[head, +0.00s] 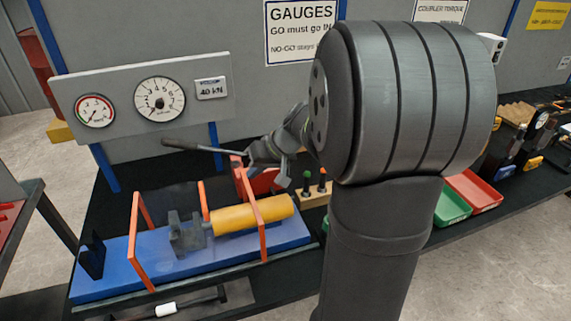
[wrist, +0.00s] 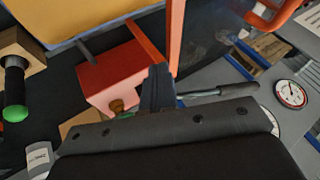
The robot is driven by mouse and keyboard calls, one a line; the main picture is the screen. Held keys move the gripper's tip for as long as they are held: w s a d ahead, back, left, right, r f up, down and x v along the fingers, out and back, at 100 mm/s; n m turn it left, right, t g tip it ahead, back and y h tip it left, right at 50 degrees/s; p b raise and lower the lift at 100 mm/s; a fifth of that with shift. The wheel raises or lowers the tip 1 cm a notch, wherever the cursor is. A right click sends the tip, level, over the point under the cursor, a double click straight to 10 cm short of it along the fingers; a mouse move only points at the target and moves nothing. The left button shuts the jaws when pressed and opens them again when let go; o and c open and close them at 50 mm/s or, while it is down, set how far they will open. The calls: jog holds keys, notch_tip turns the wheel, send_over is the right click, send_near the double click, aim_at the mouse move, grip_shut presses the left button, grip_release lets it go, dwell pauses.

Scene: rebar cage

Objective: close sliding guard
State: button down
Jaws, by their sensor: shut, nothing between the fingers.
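The sliding guard (head: 143,243), with orange posts and what looks like clear panelling, stands over a blue bed (head: 120,282). A yellow cylinder (head: 250,216) and a grey block (head: 187,235) lie on the bed, the cylinder reaching past the guard's right posts. My gripper (head: 262,152) is shut and empty, behind the guard's far right side. In the wrist view the shut fingers (wrist: 157,85) are close to an orange post (wrist: 173,40) and a red box (wrist: 112,72). I cannot tell whether they touch either. My arm hides part of the bench in the head view.
A dark lever (head: 190,146) extends left of my gripper. A panel with dials (head: 160,98) stands behind the bed. Green-topped and red-topped gauges (head: 307,180) stand in a wooden block just right. Green and red trays (head: 472,192) lie farther right.

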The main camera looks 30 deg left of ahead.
aim_at(189, 189)
jog(key=s+a, duration=1.1)
jog(key=shift+s+a, duration=0.3)
jog(key=w+d, duration=0.3)
jog(key=shift+w+d+r, duration=0.15)
jog(key=shift+d+r, duration=0.05)
jog(key=shift+r, duration=0.1)
jog(key=v, duration=0.9)
jog(key=shift+d+r, duration=0.1)
jog(key=shift+r, duration=0.05)
jog(key=x, duration=0.8)
jog(key=s+a, duration=0.1)
jog(key=s+a+f, duration=0.1)
jog(key=shift+a+f, duration=0.35)
jog(key=shift+a, duration=0.05)
jog(key=shift+s+a, duration=0.5)
jog(key=shift+a, duration=0.05)
